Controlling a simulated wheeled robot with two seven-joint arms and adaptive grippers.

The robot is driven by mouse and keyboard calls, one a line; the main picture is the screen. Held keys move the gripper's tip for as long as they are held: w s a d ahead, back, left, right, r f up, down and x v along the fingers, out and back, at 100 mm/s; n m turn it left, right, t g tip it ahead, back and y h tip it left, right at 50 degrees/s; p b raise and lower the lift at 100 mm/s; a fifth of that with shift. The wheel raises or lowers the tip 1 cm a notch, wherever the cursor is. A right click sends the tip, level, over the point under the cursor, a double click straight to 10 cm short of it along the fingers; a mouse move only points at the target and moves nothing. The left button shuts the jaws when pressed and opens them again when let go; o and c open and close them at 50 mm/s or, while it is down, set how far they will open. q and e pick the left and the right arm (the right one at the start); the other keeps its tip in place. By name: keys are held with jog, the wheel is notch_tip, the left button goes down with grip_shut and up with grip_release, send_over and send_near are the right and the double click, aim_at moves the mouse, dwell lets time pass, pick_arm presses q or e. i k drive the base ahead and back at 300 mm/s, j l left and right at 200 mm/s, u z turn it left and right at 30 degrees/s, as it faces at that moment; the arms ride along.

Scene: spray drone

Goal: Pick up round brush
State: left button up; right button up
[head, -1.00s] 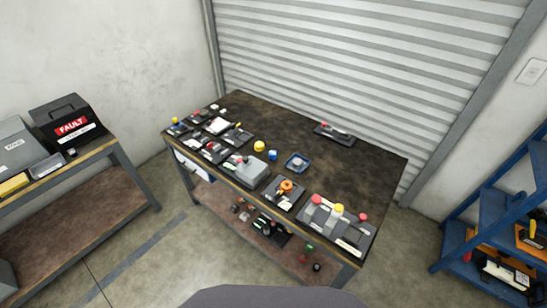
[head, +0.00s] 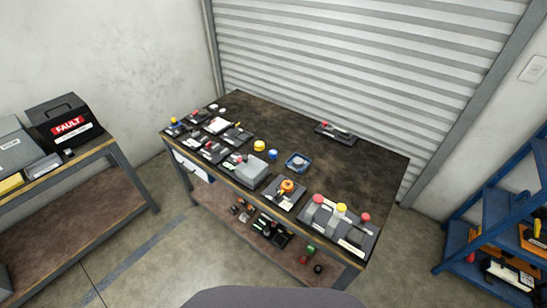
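A dark-topped workbench (head: 345,170) stands ahead of me, with many small items along its near and left edges. I cannot tell for sure which item is the round brush; the things are too small. Small round pieces on the bench include a yellow one (head: 259,146), a blue one (head: 272,154) and an orange one (head: 287,186) on a dark holder. More small items, dark, red and green, lie on the bench's lower shelf (head: 222,203). Neither of my grippers is in view.
A side bench at left holds a black box marked FAULT (head: 68,127). A blue shelf rack (head: 487,215) stands at right. A grey block with red and yellow knobs (head: 338,222) sits at the bench's near right corner. The bench's middle and right top is mostly clear.

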aim_at(272, 153)
jog(key=i+j+z, duration=0.25)
jog(key=j+z, duration=0.15)
jog(key=j, duration=0.25)
jog(key=i+j+z, duration=0.15)
jog(key=j+z, duration=0.25)
jog(key=j, duration=0.25)
jog(key=j+z, duration=0.35)
jog(key=j, duration=0.35)
jog(key=j+z, duration=0.4)
jog(key=j, duration=0.35)
